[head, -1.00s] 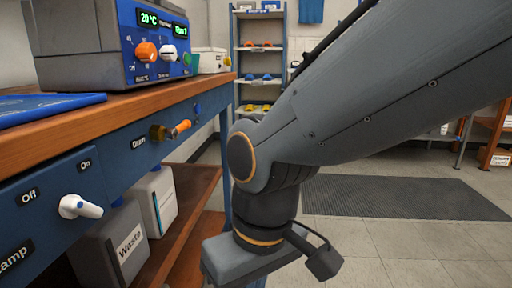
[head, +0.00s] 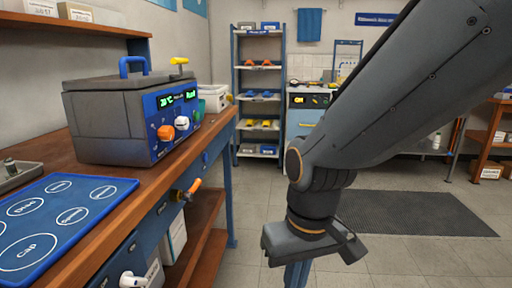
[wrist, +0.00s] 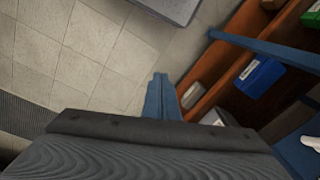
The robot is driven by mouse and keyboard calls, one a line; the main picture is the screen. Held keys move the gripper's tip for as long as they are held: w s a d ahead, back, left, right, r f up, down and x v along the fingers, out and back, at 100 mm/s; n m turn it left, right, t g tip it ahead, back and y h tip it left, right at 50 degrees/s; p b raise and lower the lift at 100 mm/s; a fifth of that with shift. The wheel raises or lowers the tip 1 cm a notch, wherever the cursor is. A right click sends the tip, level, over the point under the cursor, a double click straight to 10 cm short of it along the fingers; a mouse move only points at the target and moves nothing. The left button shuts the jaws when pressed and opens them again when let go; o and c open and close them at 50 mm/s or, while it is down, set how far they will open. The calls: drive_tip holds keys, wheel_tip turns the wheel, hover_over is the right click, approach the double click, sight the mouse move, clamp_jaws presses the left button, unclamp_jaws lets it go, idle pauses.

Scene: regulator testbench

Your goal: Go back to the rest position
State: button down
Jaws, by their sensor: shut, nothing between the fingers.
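My gripper (head: 298,274) hangs below my dark grey arm, right of the workbench in the head view. Its blue fingers run off the bottom edge there. In the wrist view my gripper (wrist: 161,97) shows its blue fingers together, with nothing between them. It points toward the tiled floor and touches nothing that I can see.
The wooden workbench (head: 140,192) on the left bears a grey and blue regulator unit (head: 125,110) and a blue mat (head: 60,218). An orange-handled drain valve (head: 190,190) sticks out of its front. A shelf rack (head: 258,95) stands behind. Open floor lies around a dark mat (head: 410,212).

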drive_tip(key=s+d+r+m+h+p, duration=0.1)
drive_tip(key=s+d+r+m+p, duration=0.1)
drive_tip(key=d+r+p, duration=1)
wheel_tip(320, 180, up, 4)
drive_tip(key=m+p, duration=0.1)
drive_tip(key=p, duration=0.6)
drive_tip(key=shift+s+d+m, duration=0.2)
drive_tip(key=shift+d+m, duration=0.1)
drive_tip(key=shift+d, duration=0.05)
drive_tip(key=c, duration=2.5)
unclamp_jaws()
drive_tip(key=shift+f, duration=0.1)
